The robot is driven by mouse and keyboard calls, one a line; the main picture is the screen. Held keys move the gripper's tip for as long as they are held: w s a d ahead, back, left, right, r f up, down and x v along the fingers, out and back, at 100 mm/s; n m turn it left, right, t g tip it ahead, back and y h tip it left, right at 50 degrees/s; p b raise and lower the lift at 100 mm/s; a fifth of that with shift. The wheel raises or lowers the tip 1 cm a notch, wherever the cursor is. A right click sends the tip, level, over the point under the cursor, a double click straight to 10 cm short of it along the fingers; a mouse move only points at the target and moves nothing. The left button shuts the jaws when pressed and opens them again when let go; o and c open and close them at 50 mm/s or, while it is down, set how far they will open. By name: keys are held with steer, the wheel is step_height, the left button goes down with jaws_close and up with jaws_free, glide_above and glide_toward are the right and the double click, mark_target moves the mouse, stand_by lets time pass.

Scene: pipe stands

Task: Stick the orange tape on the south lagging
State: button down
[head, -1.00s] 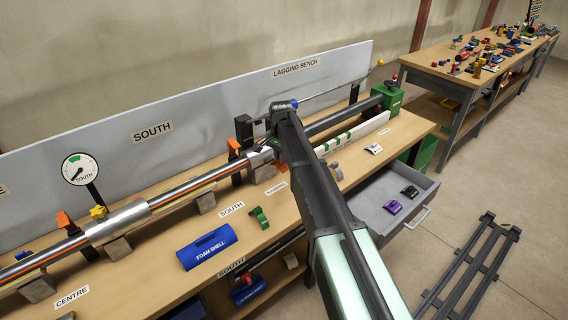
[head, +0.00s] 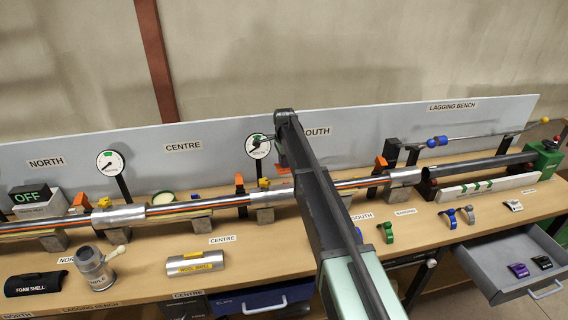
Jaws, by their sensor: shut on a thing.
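My gripper (head: 282,166) is at the far end of my arm, in front of the grey back panel and above the pipe, near the gauge. An orange piece, seemingly the orange tape (head: 284,170), shows at its fingertips, partly hidden by the arm. The south lagging (head: 346,184) is the silvery stretch of pipe right of the gripper, partly behind my arm. The tape appears apart from it, though depth is hard to judge.
The bench top carries a wool shell (head: 195,263), a grey can (head: 94,268), a dark foam shell (head: 36,284) and a green clip (head: 386,232). An open drawer (head: 510,265) juts out at the right. Orange clamps (head: 380,163) stand along the pipe.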

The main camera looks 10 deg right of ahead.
mark_target(285, 186)
steer(key=shift+m, duration=0.3)
steer(key=shift+d, duration=0.35)
steer(key=shift+a, duration=0.1)
step_height(285, 186, down, 9)
steer(key=b, duration=0.9)
steer(key=shift+f, duration=0.15)
steer(key=shift+f+b, duration=0.4)
steer(key=shift+b, duration=0.15)
steer(key=c, duration=1.1)
jaws_free()
